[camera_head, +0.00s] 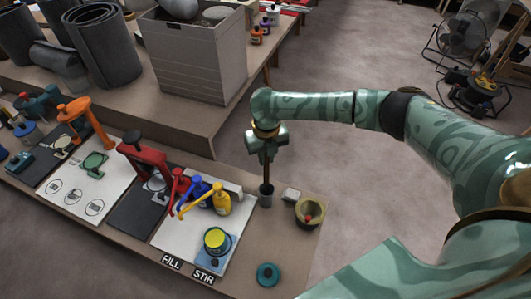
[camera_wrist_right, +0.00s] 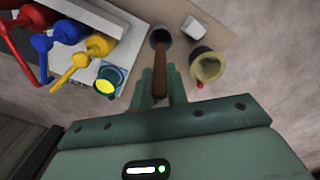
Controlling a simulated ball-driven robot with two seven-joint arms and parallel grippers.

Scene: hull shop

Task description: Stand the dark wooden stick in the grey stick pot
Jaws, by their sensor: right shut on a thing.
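My right gripper (camera_head: 267,158) points down at the right part of the bench and is shut on the dark wooden stick (camera_head: 267,174). The stick hangs upright in the head view. Its lower end meets the mouth of the grey stick pot (camera_head: 266,200), a small dark-grey cup. In the right wrist view the brown stick (camera_wrist_right: 160,78) runs from between the fingers (camera_wrist_right: 161,88) to the mouth of the pot (camera_wrist_right: 153,38). Its tip appears within the rim; how deep it sits I cannot tell. My left gripper is in neither view.
A white block (camera_head: 291,194) and an olive bowl with something red (camera_head: 309,212) stand close right of the pot. Yellow and blue pump bottles (camera_head: 221,203) stand close to the left. A yellow-topped cup (camera_head: 215,241) and a teal disc (camera_head: 268,274) are nearer the front.

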